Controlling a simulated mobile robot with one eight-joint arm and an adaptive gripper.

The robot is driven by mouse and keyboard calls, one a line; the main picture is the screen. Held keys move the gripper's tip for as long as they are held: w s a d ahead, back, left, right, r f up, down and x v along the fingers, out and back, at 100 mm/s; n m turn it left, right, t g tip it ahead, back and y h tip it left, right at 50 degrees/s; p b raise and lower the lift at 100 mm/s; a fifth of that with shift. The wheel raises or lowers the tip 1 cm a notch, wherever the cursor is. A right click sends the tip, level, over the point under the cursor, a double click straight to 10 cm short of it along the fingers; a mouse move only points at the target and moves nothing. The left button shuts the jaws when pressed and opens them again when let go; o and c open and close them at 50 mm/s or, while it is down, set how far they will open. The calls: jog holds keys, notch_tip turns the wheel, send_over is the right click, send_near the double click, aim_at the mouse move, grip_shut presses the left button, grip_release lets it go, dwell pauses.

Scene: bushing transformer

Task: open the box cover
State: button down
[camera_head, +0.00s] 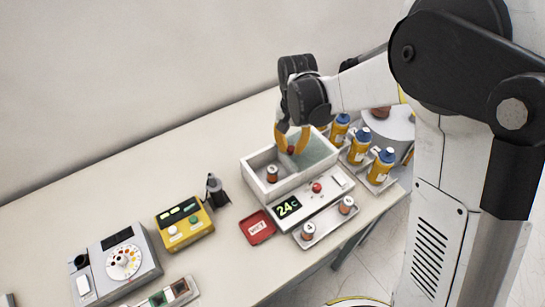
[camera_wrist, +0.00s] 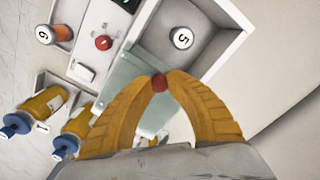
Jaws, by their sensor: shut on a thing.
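The white box (camera_head: 262,196) with a "24°C" display stands near the right end of the table. Its translucent greenish cover (camera_head: 320,150) lies over the right part of the box; it also shows in the wrist view (camera_wrist: 122,76). The left part is uncovered, and a bushing (camera_head: 272,173) stands inside; its top reads "5" in the wrist view (camera_wrist: 183,38). My gripper (camera_head: 291,147) is above the box, its yellow fingers shut on the cover's small red knob (camera_wrist: 159,83). The fingers hide part of the cover.
Three yellow bottles with blue caps (camera_head: 360,146) stand in holders right of the box. A tray with two bushings (camera_head: 325,230) and a red dish (camera_head: 257,227) lie in front. A yellow meter (camera_head: 185,224) and grey device (camera_head: 115,265) stand left.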

jog(key=shift+w+d, duration=0.3)
jog(key=shift+d, duration=0.15)
jog(key=c, duration=1.2)
grip_release()
jog(key=shift+c, duration=0.2)
jog(key=shift+r, duration=0.1)
notch_tip(320, 180, up, 12)
